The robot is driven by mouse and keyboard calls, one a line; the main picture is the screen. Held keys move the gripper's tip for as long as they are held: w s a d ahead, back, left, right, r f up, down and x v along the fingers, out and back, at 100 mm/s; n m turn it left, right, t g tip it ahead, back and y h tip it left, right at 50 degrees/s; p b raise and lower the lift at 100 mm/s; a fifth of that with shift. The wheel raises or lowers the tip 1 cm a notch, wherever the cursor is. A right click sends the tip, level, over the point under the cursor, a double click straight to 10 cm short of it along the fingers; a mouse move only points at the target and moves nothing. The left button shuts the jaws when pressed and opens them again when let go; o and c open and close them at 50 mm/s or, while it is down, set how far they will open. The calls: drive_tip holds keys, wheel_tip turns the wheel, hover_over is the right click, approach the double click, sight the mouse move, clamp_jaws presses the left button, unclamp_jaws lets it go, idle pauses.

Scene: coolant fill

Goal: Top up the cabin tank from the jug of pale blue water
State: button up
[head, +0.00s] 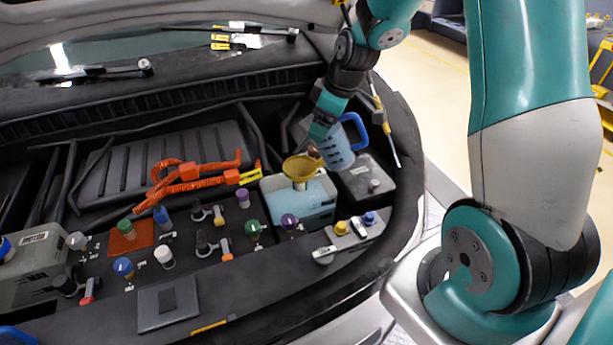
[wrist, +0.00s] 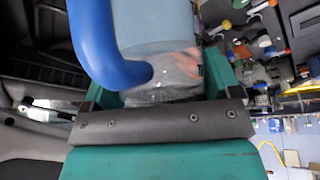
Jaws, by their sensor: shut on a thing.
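My gripper (head: 326,128) is shut on a translucent jug (head: 337,150) with a blue handle. The jug is held above the right side of the engine bay and looks slightly tilted; I cannot tell whether water is leaving it. A yellow funnel (head: 300,169) stands in the top of a translucent tank (head: 300,206) holding pale blue liquid, just left of and below the jug. I cannot read a label on this tank. In the wrist view, the jug (wrist: 155,30) and its blue handle (wrist: 95,40) fill the space between the gripper's fingers (wrist: 160,90).
A grey tank marked MOTOR (head: 35,265) stands at the far left. Several coloured caps, including a green one (head: 252,229), lie across the front. A black box (head: 368,180) is right of the funnel tank. Orange cables (head: 190,178) run behind.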

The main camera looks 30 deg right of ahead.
drive_tip(key=shift+r+g+h+p, duration=0.1)
drive_tip(key=shift+g+h+p, duration=0.3)
drive_tip(key=shift+g+p, duration=0.3)
idle(1.1)
drive_tip(key=shift+w+a+f+g+h+p, duration=0.25)
drive_tip(key=shift+f+g+h+p, duration=0.35)
drive_tip(key=shift+h+p, duration=0.5)
idle(5.1)
